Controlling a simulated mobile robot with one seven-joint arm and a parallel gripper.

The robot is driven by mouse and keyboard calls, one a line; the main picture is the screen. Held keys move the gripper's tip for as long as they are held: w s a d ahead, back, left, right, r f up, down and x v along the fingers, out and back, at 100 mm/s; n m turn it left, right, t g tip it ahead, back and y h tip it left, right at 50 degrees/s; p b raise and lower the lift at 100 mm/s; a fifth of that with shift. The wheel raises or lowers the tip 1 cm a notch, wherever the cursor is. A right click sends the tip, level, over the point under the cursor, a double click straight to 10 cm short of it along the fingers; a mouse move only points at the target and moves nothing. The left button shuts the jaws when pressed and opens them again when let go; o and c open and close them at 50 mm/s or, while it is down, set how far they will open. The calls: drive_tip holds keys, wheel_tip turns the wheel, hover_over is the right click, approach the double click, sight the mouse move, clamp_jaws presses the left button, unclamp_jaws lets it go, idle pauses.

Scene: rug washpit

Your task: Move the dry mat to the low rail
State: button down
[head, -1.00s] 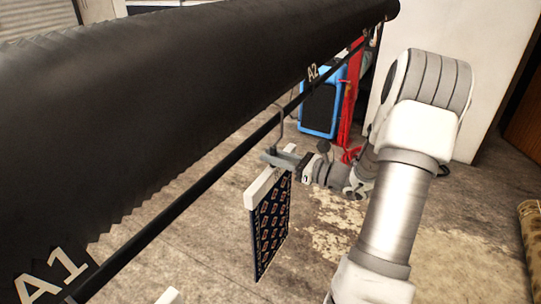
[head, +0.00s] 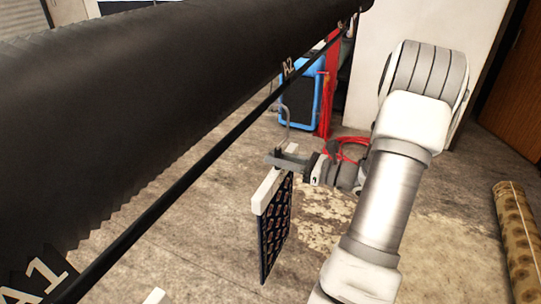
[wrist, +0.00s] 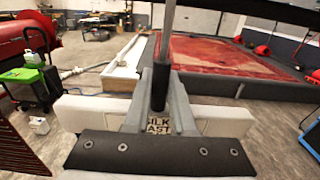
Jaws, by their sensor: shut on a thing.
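A small dark mat with an orange pattern (head: 273,230) hangs upright from a white bar (head: 270,192) with a thin grey hook (head: 285,115) above it. My gripper (head: 284,160) is shut on the hanger's stem just above the bar. In the wrist view my gripper (wrist: 160,105) closes around the dark stem (wrist: 161,75), with the white bar (wrist: 85,113) below. A thin dark rail (head: 205,160) runs diagonally under a big black roll, with tags A1 (head: 38,280) and A2 (head: 289,68). The hook's top shows just below and right of this rail. Whether this is the low rail, I cannot tell.
The black roll (head: 130,90) fills the upper left. A blue-framed panel (head: 300,95) and red hose (head: 345,150) stand behind. A rolled patterned rug (head: 517,245) lies at right. Floor around the mat is open. The wrist view shows a red rug (wrist: 225,60) in a pit.

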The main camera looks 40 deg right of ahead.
drive_tip(key=v, duration=0.7)
drive_tip(key=shift+p, duration=0.3)
drive_tip(key=shift+s+d, duration=0.15)
idle(0.7)
